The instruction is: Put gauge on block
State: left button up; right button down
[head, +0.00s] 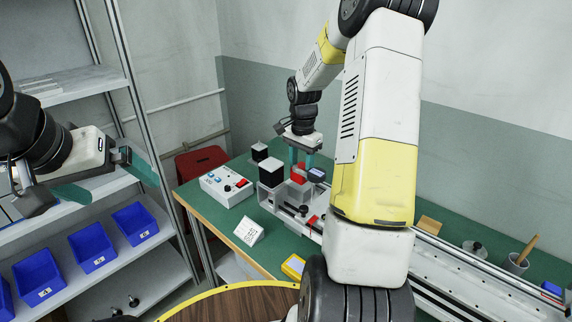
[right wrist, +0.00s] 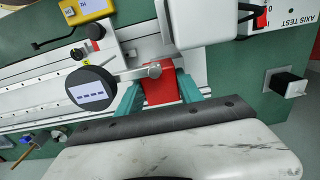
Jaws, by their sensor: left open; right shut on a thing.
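The gauge (right wrist: 92,88) is a round dark dial with a pale display in the right wrist view. A silver arm joins it to a red base (right wrist: 160,88). My right gripper (right wrist: 158,92) is shut on this base, with one teal finger on each side. In the head view the gauge (head: 316,175) is beside my right gripper (head: 300,166), over the gantry. A pale gantry block (head: 271,198) is just below and left of it; I cannot tell whether the base touches it. My left gripper (head: 106,178) is open and empty by the shelves, far from the gauge.
A control box (head: 228,187) and a white card (head: 249,231) are on the green table left of the gantry. A black-topped post (head: 260,151) stands behind. A yellow device (head: 293,267) lies at the front. The long rail (head: 470,275) runs right. Blue bins (head: 91,248) fill a left shelf.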

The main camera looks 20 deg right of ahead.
jog(key=shift+w+d+f, duration=0.1)
jog(key=shift+w+d, duration=0.2)
jog(key=shift+w, duration=0.3)
jog(key=shift+w+d+f, duration=0.1)
jog(key=shift+w+d, duration=0.15)
jog(key=shift+w, duration=0.35)
jog(key=shift+f, duration=1.65)
jog(key=shift+f, duration=0.1)
jog(key=c, duration=0.8)
grip_release()
jog(key=shift+s, duration=0.1)
jog(key=shift+o, duration=0.2)
